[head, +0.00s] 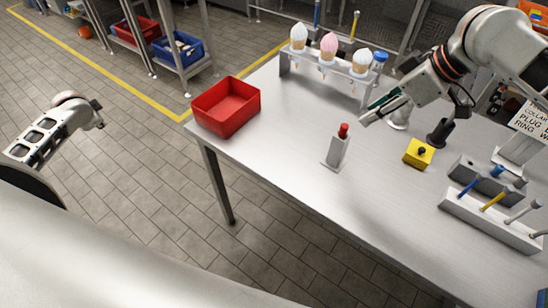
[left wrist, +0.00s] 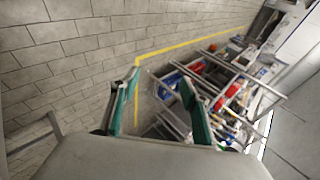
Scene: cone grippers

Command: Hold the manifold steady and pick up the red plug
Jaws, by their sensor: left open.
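The red plug (head: 344,129) stands upright on top of a small grey block (head: 338,150) with a flat foot, near the table's front edge. This block may be the manifold; I cannot tell for certain. My right gripper (head: 370,116) is above the table, to the right of the plug and apart from it; its finger gap does not show clearly. My left gripper (head: 98,114) is off the table at the far left, far from the plug. In the left wrist view my left gripper (left wrist: 158,98) is open with nothing between its teal pads.
A red bin (head: 226,106) stands at the table's left corner. A rack (head: 330,66) with ice-cream cones is at the back. A yellow box (head: 418,153) with a black knob and a grey holder (head: 490,219) with coloured sticks are on the right. The front middle is clear.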

